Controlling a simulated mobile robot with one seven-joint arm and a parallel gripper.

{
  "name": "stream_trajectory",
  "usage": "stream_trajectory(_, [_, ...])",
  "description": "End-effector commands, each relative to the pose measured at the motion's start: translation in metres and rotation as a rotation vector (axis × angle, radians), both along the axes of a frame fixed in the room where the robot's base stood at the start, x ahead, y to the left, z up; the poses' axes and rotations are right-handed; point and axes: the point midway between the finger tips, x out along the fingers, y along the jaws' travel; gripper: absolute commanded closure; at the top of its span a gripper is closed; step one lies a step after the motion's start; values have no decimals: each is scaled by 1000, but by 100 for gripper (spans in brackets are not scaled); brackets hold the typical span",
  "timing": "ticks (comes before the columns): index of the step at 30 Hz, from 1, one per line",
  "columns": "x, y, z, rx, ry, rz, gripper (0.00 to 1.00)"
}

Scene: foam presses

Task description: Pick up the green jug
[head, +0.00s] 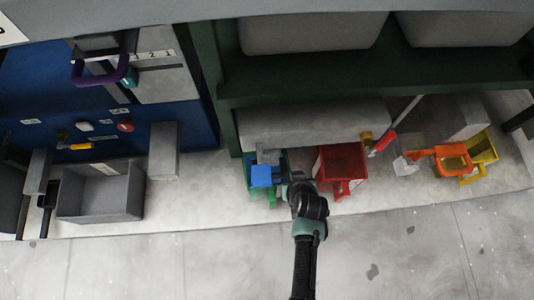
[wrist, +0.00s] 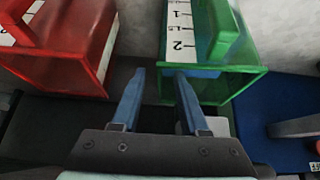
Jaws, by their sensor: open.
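The green jug (head: 249,170) stands on the pale ledge under the shelf, left of the red jug. It is partly hidden by a blue boxy thing (head: 262,175) in the head view. In the wrist view the green jug (wrist: 236,82) is at the upper right, with a white number scale on its side and a green handle. My gripper (head: 287,183) is just right of the green jug in the head view.
The red jug (head: 340,160) is close on the right of my gripper. Orange (head: 453,158) and yellow (head: 484,148) containers stand further right. A grey open bin (head: 100,192) and a blue machine panel (head: 40,110) are at the left. The floor in front is clear.

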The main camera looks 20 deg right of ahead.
Motion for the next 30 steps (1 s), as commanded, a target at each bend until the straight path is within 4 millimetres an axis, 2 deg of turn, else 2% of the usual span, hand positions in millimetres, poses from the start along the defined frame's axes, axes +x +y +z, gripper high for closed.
stream_trajectory(12, [24,-7,-42,1,0,1,56])
stream_trajectory(22, [27,-8,-43,0,0,0,56])
stream_trajectory(30, [27,-8,-43,0,0,0,100])
